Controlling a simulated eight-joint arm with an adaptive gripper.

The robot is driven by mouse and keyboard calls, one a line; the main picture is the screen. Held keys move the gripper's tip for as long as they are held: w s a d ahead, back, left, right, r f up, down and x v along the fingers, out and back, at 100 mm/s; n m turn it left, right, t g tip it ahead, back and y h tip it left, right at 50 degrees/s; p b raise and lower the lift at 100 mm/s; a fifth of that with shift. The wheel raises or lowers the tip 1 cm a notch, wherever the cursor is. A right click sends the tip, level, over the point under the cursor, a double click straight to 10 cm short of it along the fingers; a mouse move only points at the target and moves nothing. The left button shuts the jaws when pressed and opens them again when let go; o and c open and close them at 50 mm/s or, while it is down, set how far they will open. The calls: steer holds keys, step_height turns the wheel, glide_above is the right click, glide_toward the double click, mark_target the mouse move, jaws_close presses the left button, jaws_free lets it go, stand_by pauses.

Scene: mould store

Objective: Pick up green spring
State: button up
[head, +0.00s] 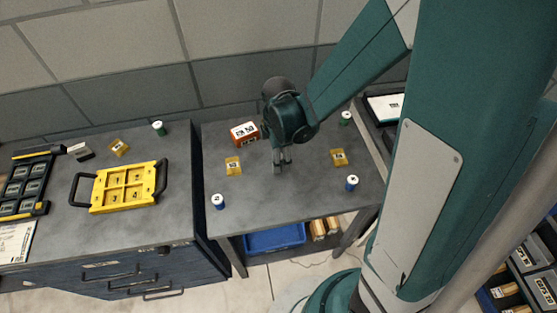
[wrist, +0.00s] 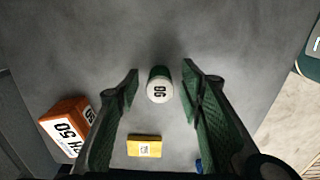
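A green spring (wrist: 159,85) with a white top marked with dark print stands upright on the grey table. In the wrist view it shows between the two fingertips of my gripper (wrist: 160,80), with a gap on each side. My gripper is open. In the head view my gripper (head: 282,167) points down over the middle of the right table, and I cannot make out the spring there. Other green springs stand at the right table's back right (head: 345,118) and on the left bench (head: 158,128).
An orange box (head: 244,133), yellow packets (head: 233,165) (head: 338,157) and blue springs (head: 218,201) (head: 351,183) surround my gripper on the right table. The left bench holds a yellow tray (head: 98,194). A wall runs behind. The table (head: 280,205) is clear toward its front edge.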

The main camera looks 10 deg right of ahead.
steer(key=c, duration=1)
steer(key=shift+r, duration=0.15)
steer(key=shift+r+p, duration=0.75)
steer(key=shift+r, duration=4.15)
